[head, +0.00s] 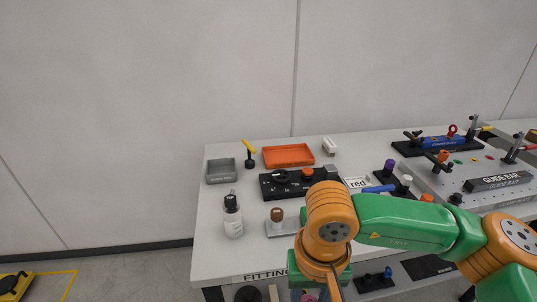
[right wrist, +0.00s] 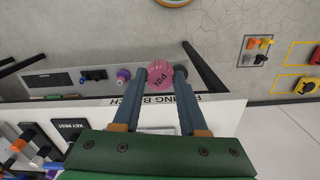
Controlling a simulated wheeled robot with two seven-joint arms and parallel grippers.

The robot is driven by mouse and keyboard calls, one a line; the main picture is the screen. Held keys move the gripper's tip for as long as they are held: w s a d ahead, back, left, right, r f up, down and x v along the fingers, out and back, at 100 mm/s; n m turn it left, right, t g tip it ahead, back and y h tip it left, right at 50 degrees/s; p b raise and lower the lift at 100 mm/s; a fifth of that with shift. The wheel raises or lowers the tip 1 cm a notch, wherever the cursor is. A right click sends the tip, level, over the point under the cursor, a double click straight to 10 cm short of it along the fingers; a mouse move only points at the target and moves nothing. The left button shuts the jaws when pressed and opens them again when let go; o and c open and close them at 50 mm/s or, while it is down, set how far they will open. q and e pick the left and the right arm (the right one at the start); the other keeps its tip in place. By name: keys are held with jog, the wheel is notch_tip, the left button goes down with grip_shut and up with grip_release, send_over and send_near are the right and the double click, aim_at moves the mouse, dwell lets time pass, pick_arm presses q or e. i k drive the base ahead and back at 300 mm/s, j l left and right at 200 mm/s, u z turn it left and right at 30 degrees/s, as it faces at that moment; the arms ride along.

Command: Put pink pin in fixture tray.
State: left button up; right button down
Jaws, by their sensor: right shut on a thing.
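The pink pin (right wrist: 160,73), with "PIN" on its round end, sits between the fingertips of my right gripper (right wrist: 160,88) in the right wrist view. The gripper is shut on it. In the head view my right gripper (head: 320,283) is low at the bench's front edge, mostly hidden by its own arm. A grey tray (head: 220,178) and an orange tray (head: 288,155) stand at the back left of the bench. Neither carries a readable label, so I cannot tell which is the fixture tray. My left gripper is not in view.
The white bench (head: 215,258) holds a dropper bottle (head: 232,218), a yellow-handled tool (head: 249,153), a black fixture block (head: 285,187) and a brown-knobbed piece (head: 277,217). A grey plate with clamps and a guide bar (head: 497,181) is on the right. A lower shelf below holds dark parts.

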aim_at(291, 157)
jog(key=i+j+z, duration=0.2)
jog(key=i+j, duration=0.15)
jog(key=j, duration=0.3)
jog(key=i+j, duration=0.15)
jog(key=j, duration=0.2)
jog(key=i+j+z, duration=0.15)
jog(key=j, duration=0.15)
jog(key=i+j+z, duration=0.1)
jog(key=j, duration=0.25)
jog(key=i+j+z, duration=0.1)
jog(key=j, duration=0.3)
jog(key=i+j+z, duration=0.1)
jog(key=j, duration=0.25)
jog(key=i+j+z, duration=0.15)
jog(key=i+j, duration=0.15)
jog(key=i, duration=0.3)
jog(key=i+j+z, duration=0.2)
jog(key=i+j, duration=0.15)
jog(key=i, duration=0.2)
